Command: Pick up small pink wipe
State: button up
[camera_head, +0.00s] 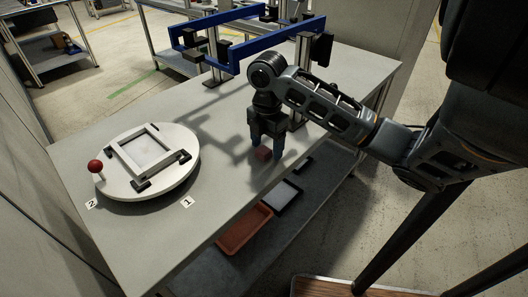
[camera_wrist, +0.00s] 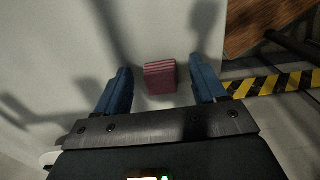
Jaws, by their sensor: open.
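The small pink wipe (camera_head: 263,154) is a folded reddish-pink block with stripes on the grey table, near its front edge. In the wrist view the wipe (camera_wrist: 160,77) lies between and a little ahead of the two blue fingers, with gaps on both sides. My gripper (camera_head: 265,150) points down over the wipe, its blue fingers open on either side of it. In the wrist view my gripper (camera_wrist: 162,85) is open and empty. In the head view the fingers partly frame the wipe, and their exact height above the table is hard to tell.
A white round turntable (camera_head: 185,178) with a frame and a red-knobbed handle (camera_head: 96,167) stands at the table's left. A blue bar fixture (camera_head: 250,45) stands behind my gripper. A red tray (camera_head: 244,228) and a dark-framed white tray (camera_head: 283,197) lie on the lower shelf.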

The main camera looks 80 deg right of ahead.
aim_at(266, 148)
jog(key=shift+c, duration=0.2)
jog(key=c, duration=1.2)
jog(key=shift+o, duration=0.2)
notch_tip(266, 148, up, 10)
jog(key=shift+p, duration=0.3)
jog(key=o, duration=0.5)
jog(key=c, duration=0.3)
jog(key=shift+c, duration=0.2)
jog(key=shift+w, duration=0.1)
